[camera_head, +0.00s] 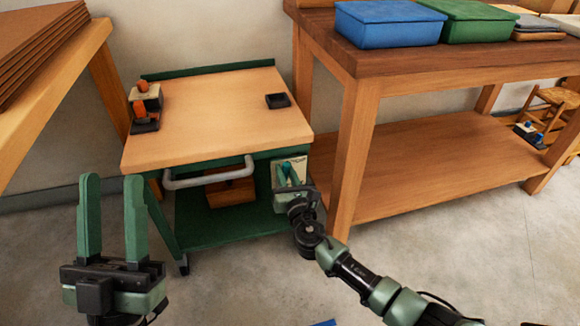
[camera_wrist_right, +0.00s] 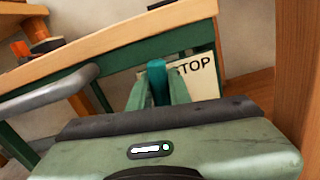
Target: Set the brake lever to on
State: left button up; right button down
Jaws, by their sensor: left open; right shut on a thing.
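The brake lever is the teal upright handle (camera_wrist_right: 157,80) in the right wrist view, in front of a pale plate (camera_wrist_right: 200,75) lettered STOP. The plate also shows in the head view (camera_head: 298,168), on the front right of the green cart. My right gripper (camera_head: 286,172) is at the plate, its green fingers shut around the lever. The fingers and wrist hide the lever's lower part and some of the plate's lettering. My left gripper (camera_head: 112,185) is open and empty, upright at the lower left of the head view, apart from the cart.
The cart's wooden top (camera_head: 210,115) carries a small black tray (camera_head: 278,100) and orange-handled items (camera_head: 142,108). A grey push handle (camera_head: 208,173) runs along its front. A workbench leg (camera_head: 352,155) stands close right of my right gripper.

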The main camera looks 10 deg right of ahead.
jog(key=shift+a+n+p, duration=0.5)
jog(key=shift+n, duration=0.3)
pick_arm(q)
jog(key=w+f+g+y, duration=0.1)
jog(key=w+f+g, duration=0.3)
jog(key=f, duration=0.1)
jog(key=shift+w+d+y, duration=0.25)
jog(key=shift+d+y, duration=0.05)
jog(key=shift+f, duration=0.1)
pick_arm(e)
jog(key=shift+a, duration=0.1)
jog(key=c, duration=1.3)
grip_release()
jog(key=shift+s, duration=0.1)
